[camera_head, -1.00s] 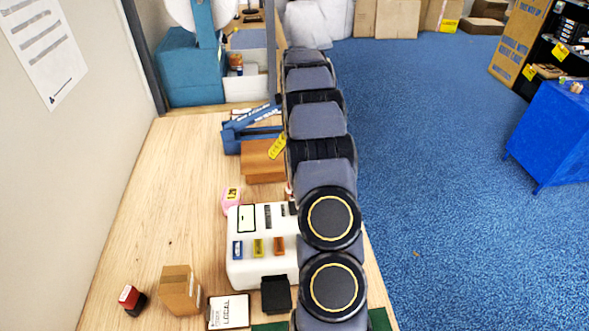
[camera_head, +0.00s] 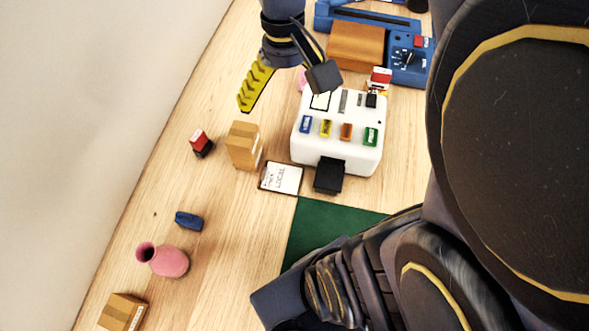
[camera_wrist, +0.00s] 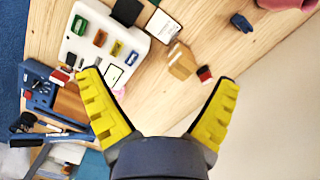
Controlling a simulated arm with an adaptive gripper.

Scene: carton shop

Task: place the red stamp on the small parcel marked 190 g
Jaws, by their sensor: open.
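A small red block with a black lower part (camera_head: 201,143), which looks like the red stamp, rests on the table left of an upright brown parcel (camera_head: 243,145). The wrist view also shows the red block (camera_wrist: 204,73) beside that parcel (camera_wrist: 181,61). A second small parcel (camera_head: 124,312) lies at the lower left edge. I cannot read a weight on either parcel. My gripper (camera_head: 290,92) is open and empty above the table, beyond the parcel. Its yellow fingers (camera_wrist: 156,82) are spread wide in the wrist view, with the red block inside the right fingertip.
A white unit with coloured blocks (camera_head: 337,155) stands right of the parcel, a black pad (camera_head: 329,175) at its front. Nearby are a card marked LOCAL (camera_head: 281,178), a green mat (camera_head: 325,225), a blue item (camera_head: 188,221) and a pink vase (camera_head: 163,260). The left wall is close.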

